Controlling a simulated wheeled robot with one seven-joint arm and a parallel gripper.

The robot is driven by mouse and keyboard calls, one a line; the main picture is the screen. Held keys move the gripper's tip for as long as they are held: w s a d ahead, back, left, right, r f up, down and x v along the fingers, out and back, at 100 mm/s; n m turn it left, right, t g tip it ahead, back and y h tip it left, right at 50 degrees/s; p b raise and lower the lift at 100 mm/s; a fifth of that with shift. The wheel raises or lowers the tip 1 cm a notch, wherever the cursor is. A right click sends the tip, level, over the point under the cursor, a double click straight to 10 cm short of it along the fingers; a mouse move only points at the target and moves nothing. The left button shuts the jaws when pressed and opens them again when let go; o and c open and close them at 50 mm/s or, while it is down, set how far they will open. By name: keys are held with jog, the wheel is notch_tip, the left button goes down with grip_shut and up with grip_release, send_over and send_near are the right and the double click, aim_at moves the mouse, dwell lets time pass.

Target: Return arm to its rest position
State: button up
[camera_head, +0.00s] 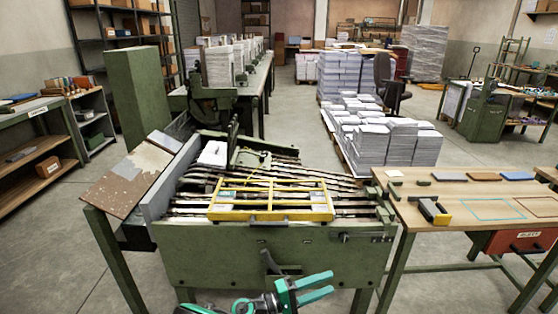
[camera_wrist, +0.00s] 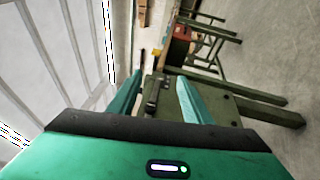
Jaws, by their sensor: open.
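My gripper (camera_head: 316,288) is teal and shows at the bottom middle of the head view, low in front of the green gathering machine (camera_head: 205,262). Its two fingers are apart with nothing between them. In the wrist view the gripper (camera_wrist: 160,95) also shows open and empty, with the two teal fingers spread. That view is turned on its side, and a green metal frame part lies beyond the fingers. The fingers appear apart from the machine's front panel, though the exact gap is hard to tell.
A yellow frame guard (camera_head: 270,216) sits on the machine's top. A wooden worktable (camera_head: 470,212) stands on the right with a black and yellow tool (camera_head: 433,211) on it. Paper stacks (camera_head: 385,140) stand behind. Open floor (camera_head: 50,235) lies to the left.

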jog(key=s+d+r+m+g+y, duration=0.2)
jog(key=d+r+m+g+y, duration=0.25)
jog(key=d+r, duration=0.6)
jog(key=s+d+r+m+g+y, duration=0.3)
jog(key=d+r+g+y, duration=0.35)
jog(key=d, duration=0.65)
jog(key=s+d+r+m+t+y, duration=0.1)
jog(key=s+d+r+y, duration=0.1)
jog(key=s+d+r, duration=0.3)
jog(key=s+d+r+m+t+y, duration=0.1)
jog(key=s+r+y, duration=0.15)
jog(key=s, duration=0.35)
jog(key=s+a+r+t+y, duration=0.1)
jog(key=s+r, duration=0.1)
jog(key=s, duration=0.4)
jog(key=s+a+r+m+t+y, duration=0.1)
jog(key=s+r+t+y, duration=0.1)
jog(key=s, duration=0.5)
jog(key=shift+r, duration=0.25)
jog(key=shift+w+m, duration=0.1)
jog(key=shift+m, duration=0.15)
jog(key=shift+w+f, duration=0.25)
jog(key=shift+w, duration=0.25)
